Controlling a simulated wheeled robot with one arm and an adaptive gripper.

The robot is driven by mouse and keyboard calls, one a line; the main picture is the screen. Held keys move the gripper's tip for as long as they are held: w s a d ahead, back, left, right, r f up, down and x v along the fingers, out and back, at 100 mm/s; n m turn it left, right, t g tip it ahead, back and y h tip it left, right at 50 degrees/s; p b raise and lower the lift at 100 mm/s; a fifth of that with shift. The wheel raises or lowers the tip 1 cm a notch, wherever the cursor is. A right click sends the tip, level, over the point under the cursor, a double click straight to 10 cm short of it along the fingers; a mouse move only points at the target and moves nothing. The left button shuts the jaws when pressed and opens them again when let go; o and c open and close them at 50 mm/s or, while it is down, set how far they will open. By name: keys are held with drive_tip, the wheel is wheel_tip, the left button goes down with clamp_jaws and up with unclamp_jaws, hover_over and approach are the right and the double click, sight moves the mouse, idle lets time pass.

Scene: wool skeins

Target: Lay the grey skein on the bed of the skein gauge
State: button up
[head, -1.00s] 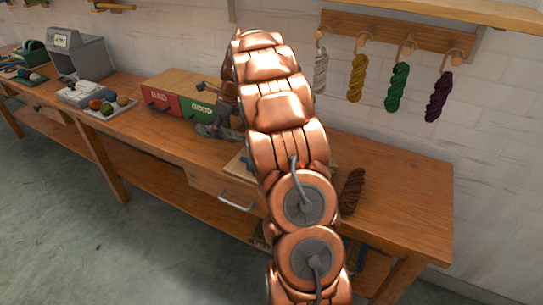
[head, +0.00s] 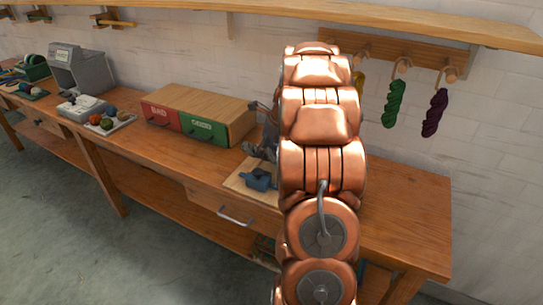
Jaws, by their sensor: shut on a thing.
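My gripper (head: 271,136) shows only in part at the left edge of my copper arm, which hides the rest. It is shut on a dark grey bundle, which looks like the grey skein (head: 259,152). The bundle is over or just behind the back of a pale wooden board with a blue fixture (head: 260,179), which looks like the skein gauge. My arm covers the right part of this board, so its bed is not clearly seen. I cannot tell whether the bundle touches the board.
A wooden box with red BAD and green drawers (head: 200,113) stands left of the gripper. Green (head: 394,103) and purple (head: 434,112) skeins hang from the wall rack. The bench's right end (head: 405,215) is clear. A ball tray (head: 108,124) is at the left.

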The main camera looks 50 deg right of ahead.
sight(272, 157)
drive_tip(key=shift+s+d+f, duration=0.1)
drive_tip(key=shift+s+d, duration=0.15)
drive_tip(key=shift+s, duration=0.2)
drive_tip(key=shift+s+d+f, duration=0.1)
drive_tip(key=shift+s+d, duration=0.1)
drive_tip(key=shift+s, duration=0.25)
drive_tip(key=shift+f+p, duration=0.4)
drive_tip(key=shift+f, duration=1.25)
drive_tip(key=o, duration=1.2)
drive_tip(key=shift+f, duration=0.1)
drive_tip(key=shift+o, duration=0.2)
drive_tip(key=b+v, duration=0.1)
drive_tip(key=v, duration=1.1)
